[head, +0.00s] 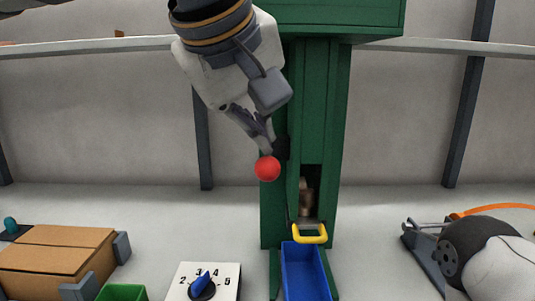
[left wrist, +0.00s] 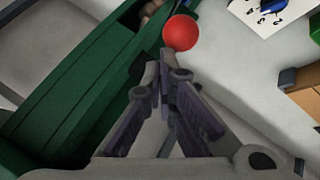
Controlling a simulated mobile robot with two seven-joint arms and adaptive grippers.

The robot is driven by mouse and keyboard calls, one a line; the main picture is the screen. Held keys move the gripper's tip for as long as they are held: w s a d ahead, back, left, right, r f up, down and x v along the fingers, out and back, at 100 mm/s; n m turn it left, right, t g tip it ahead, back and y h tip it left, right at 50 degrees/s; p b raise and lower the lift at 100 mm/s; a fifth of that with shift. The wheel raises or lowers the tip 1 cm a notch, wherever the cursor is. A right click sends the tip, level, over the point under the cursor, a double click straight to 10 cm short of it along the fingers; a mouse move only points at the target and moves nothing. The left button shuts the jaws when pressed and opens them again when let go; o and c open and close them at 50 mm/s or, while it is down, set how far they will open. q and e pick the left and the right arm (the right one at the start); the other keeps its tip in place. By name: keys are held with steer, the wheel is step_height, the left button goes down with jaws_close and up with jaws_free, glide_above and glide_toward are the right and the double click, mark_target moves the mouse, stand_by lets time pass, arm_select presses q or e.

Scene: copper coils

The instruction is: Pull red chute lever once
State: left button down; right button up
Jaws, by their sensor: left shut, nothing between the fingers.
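The red ball knob (head: 267,168) of the chute lever is at the left front of the green chute column (head: 272,205). My left gripper (head: 267,148) is shut and empty, with its fingertips just above the knob in the head view. In the left wrist view the shut fingertips (left wrist: 158,75) point toward the knob (left wrist: 180,33), which is just beyond them. I cannot tell whether they touch. The lever's arm is mostly hidden behind the fingers and knob. My right gripper (head: 432,250) seems partly visible at the lower right, away from the chute; its finger state is unclear.
A yellow handle (head: 309,234) is at the chute opening, above a blue tray (head: 305,270). A white dial panel with a blue pointer (head: 202,280), a green bin (head: 122,293) and a cardboard box (head: 60,255) stand left.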

arm_select(q)
steer(key=shift+r, duration=0.65)
steer(key=shift+r, duration=0.1)
steer(key=shift+w+r, duration=0.15)
steer(key=shift+r, duration=1.05)
steer(key=shift+w+r, duration=0.1)
steer(key=shift+r, duration=1.1)
